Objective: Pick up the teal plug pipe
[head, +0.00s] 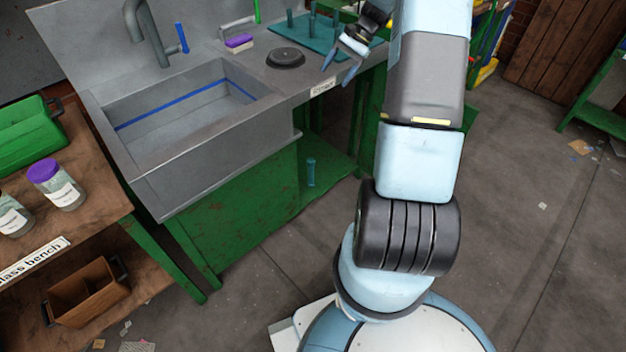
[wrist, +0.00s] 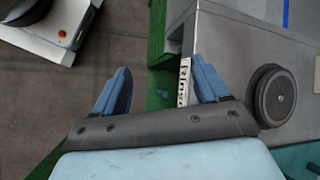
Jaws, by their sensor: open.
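The teal plug pipe (head: 311,172) stands upright on the low green shelf under the sink counter. It also shows small in the wrist view (wrist: 163,94), far below and between the fingers. My gripper (head: 338,73) is at counter height, by the counter's front edge and above the pipe, well apart from it. In the wrist view my gripper (wrist: 161,68) has its two blue fingers wide apart, with nothing between them.
The counter's front edge with a white label (head: 323,86) lies close to the fingers. A dark round disc (head: 286,59) and a teal peg board (head: 318,38) sit on the counter. The sink (head: 190,110) is to the left. Floor in front is mostly clear.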

